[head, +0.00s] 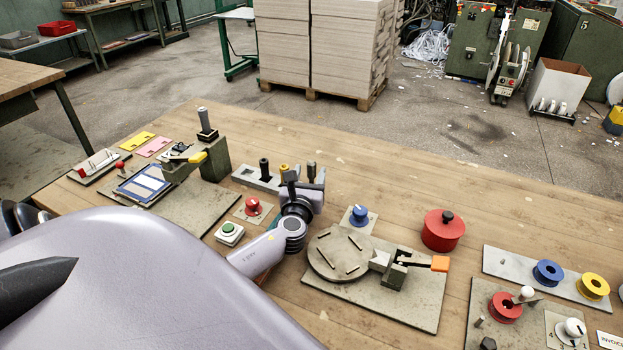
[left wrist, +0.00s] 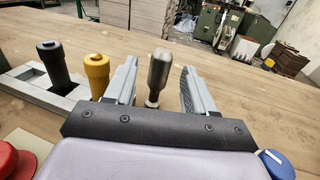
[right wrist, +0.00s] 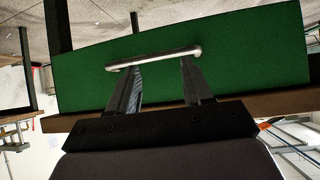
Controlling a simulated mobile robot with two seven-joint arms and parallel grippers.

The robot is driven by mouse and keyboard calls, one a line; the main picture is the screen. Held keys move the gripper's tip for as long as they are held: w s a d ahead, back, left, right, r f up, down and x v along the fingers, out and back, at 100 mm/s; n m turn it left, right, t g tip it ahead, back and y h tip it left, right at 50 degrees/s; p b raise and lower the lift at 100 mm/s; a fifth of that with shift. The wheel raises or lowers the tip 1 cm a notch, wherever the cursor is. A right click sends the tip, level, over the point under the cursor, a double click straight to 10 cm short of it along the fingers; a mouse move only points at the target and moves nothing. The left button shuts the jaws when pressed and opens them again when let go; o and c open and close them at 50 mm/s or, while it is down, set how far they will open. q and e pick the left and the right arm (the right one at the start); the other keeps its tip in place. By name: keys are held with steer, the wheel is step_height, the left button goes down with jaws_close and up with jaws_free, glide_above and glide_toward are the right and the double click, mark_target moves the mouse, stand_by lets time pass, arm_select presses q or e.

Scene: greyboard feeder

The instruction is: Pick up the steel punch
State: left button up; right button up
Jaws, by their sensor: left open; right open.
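The steel punch (left wrist: 158,72), with a grey metal handle and a narrower neck, stands upright between the fingers of my left gripper (head: 304,184) in the left wrist view. The fingers are open, with a gap on each side of the punch. Its lower end is hidden behind the gripper body. A black punch (left wrist: 54,65) and a yellow punch (left wrist: 95,70) stand to its left by a grey holder (left wrist: 14,82); the holder also shows in the head view (head: 246,174). My right gripper (right wrist: 160,88) is open and empty, facing a green panel (right wrist: 240,60) with a metal bar handle (right wrist: 155,58).
A red knob (head: 253,206) and a green button (head: 229,231) are left of my left arm. A blue knob (head: 358,216), a round turntable fixture (head: 338,256) and a red lidded pot (head: 443,231) are to its right. Bare wooden bench (head: 400,180) lies beyond.

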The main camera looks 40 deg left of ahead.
mark_target(313, 163)
arm_select(q)
steer(key=shift+b+x, duration=0.4)
steer(key=shift+x, duration=2.3)
jaws_close()
